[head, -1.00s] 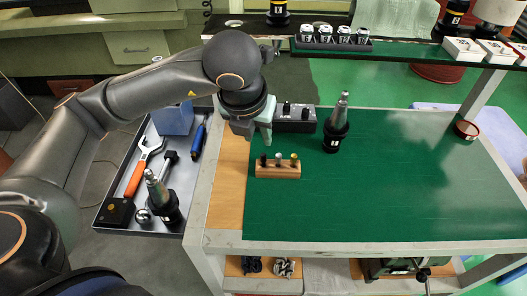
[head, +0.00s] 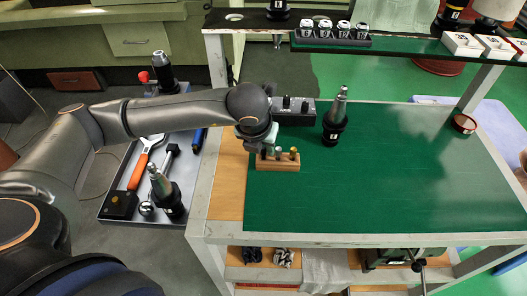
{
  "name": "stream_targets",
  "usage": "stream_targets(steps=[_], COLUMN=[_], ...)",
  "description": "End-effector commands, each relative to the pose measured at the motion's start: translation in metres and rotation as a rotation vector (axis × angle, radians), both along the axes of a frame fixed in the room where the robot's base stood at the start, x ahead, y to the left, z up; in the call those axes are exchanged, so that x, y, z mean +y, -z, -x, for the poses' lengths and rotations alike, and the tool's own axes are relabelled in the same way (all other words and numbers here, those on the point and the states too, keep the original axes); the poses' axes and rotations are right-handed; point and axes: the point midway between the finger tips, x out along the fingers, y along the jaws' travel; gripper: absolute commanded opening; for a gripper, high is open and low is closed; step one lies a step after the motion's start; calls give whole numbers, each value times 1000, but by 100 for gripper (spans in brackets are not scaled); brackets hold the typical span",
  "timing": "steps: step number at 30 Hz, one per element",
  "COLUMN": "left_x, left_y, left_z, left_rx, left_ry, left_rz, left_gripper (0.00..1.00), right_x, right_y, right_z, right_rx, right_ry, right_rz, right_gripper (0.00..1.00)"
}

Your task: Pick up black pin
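A small wooden block (head: 278,165) stands near the left edge of the green mat and holds a row of short pins. The black pin (head: 264,155) is at the left end, largely covered by my gripper. A silver pin (head: 278,152) is in the middle and a gold pin (head: 294,153) is at the right end. My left gripper (head: 262,149) points down over the left end of the block, right at the black pin. I cannot tell whether its fingers are apart or closed on the pin. My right gripper is not in view.
A dark box with knobs (head: 295,117) sits just behind the block. A black tool holder (head: 335,120) stands upright to its right. A raised shelf (head: 400,46) carries cups and white boxes. A side tray (head: 120,213) holds tools. The green mat (head: 400,190) is mostly clear.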

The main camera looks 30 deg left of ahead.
Motion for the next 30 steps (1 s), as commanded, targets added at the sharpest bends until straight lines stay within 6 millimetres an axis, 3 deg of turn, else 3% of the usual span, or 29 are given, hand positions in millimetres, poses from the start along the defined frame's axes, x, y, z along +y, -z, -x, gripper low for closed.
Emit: stream_targets(steps=[4,13,30], left_x=[0,0,0], left_y=[0,0,-1], left_z=[0,0,0], left_rx=[0,0,-1], left_ry=[0,0,0], left_rz=[0,0,1], left_gripper=[33,0,0], right_x=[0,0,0], right_y=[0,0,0], right_z=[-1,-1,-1], right_rx=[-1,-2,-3], right_ry=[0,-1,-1], right_rz=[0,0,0], right_gripper=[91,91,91])
